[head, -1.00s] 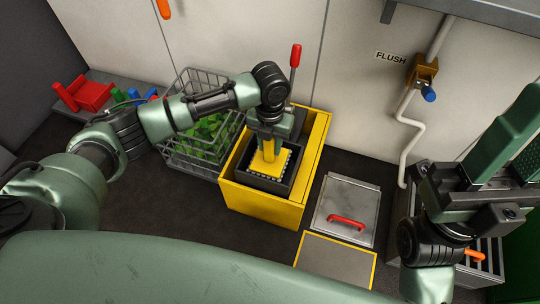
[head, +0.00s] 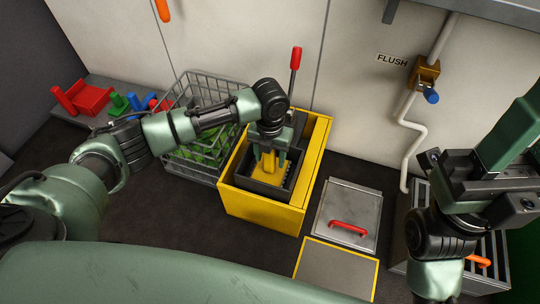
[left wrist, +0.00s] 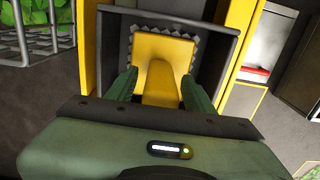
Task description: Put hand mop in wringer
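The yellow hand mop (head: 270,163), with a pale fringed edge, sits inside the dark wringer (head: 289,186) set in the yellow bucket (head: 262,211). In the left wrist view the mop (left wrist: 163,48) lies between the dark wringer walls. My left gripper (head: 269,158) is over the wringer, its green fingers spread on both sides of the mop's handle. In the left wrist view the fingers of this gripper (left wrist: 160,90) stand apart with the handle between them. My right gripper (head: 432,160) is raised at the right, away from the wringer; its fingertips are hard to make out.
A red-knobbed lever (head: 295,59) rises behind the bucket. A wire basket (head: 176,158) with green contents stands left of it. A metal hatch with a red handle (head: 347,226) lies to the right. A pipe with a valve (head: 426,73) runs down the wall.

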